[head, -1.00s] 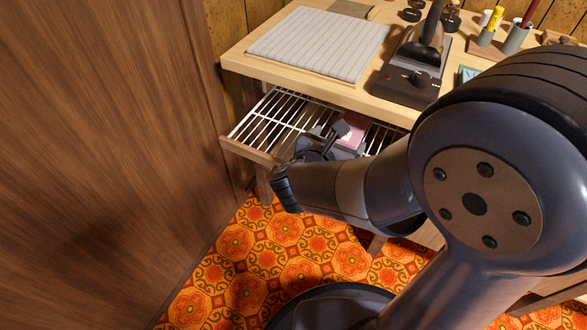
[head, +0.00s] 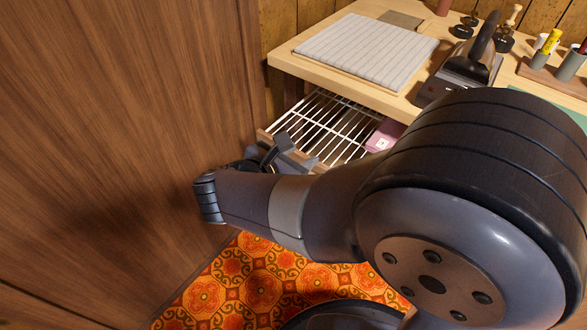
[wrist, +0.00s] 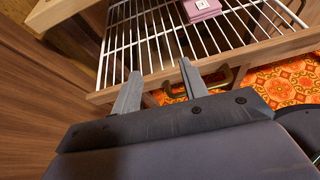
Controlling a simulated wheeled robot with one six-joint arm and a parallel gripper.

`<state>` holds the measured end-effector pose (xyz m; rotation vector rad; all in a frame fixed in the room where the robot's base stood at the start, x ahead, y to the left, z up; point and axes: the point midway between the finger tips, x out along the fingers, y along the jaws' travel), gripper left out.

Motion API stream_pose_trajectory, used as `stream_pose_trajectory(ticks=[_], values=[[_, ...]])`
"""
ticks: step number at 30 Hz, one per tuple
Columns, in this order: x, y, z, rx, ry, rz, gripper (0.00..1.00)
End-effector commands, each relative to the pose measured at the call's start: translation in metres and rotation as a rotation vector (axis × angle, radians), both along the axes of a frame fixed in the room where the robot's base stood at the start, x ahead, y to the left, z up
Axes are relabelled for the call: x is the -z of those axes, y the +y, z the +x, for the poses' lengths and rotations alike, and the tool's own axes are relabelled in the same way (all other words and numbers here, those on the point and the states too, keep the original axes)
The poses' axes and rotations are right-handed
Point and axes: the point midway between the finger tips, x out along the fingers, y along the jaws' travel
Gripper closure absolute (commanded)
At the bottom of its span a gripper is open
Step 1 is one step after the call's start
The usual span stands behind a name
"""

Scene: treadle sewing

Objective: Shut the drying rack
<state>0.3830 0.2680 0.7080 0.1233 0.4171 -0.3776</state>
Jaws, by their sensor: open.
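The drying rack (head: 322,122) is a pull-out shelf of white wires with a wooden front rail, standing out from under the tabletop. It also shows in the wrist view (wrist: 160,35), with its wooden front rail (wrist: 270,52) and a brass handle (wrist: 200,90) below the rail. My gripper (head: 283,148) is at the rail in the head view, its arm hiding much of the rail. In the wrist view my gripper (wrist: 158,70) is open and empty, its two fingers overlapping the rail. Whether they touch it I cannot tell.
A pink item (head: 385,135) lies on the rack. A tall wooden panel (head: 130,130) stands close on the left. Patterned floor (head: 250,280) lies below.

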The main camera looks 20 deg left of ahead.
Motion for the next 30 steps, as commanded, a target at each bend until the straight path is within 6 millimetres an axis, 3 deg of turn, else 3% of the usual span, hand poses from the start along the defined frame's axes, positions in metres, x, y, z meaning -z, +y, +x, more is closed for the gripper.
stream_pose_trajectory(ticks=[1,4,7,11,15,27,30], values=[[0.002,0.02,-0.017,-0.009,0.018,0.004,0.63],[0.003,0.044,-0.045,-0.006,0.056,0.004,0.71],[0.003,0.058,-0.065,-0.004,0.084,0.002,0.79],[0.005,0.063,-0.073,-0.002,0.102,-0.003,0.9],[0.014,0.058,-0.062,0.002,0.103,-0.003,1.0],[0.057,0.03,0.005,0.003,0.102,-0.003,1.0],[0.057,0.024,0.02,0.003,0.101,0.002,1.0]])
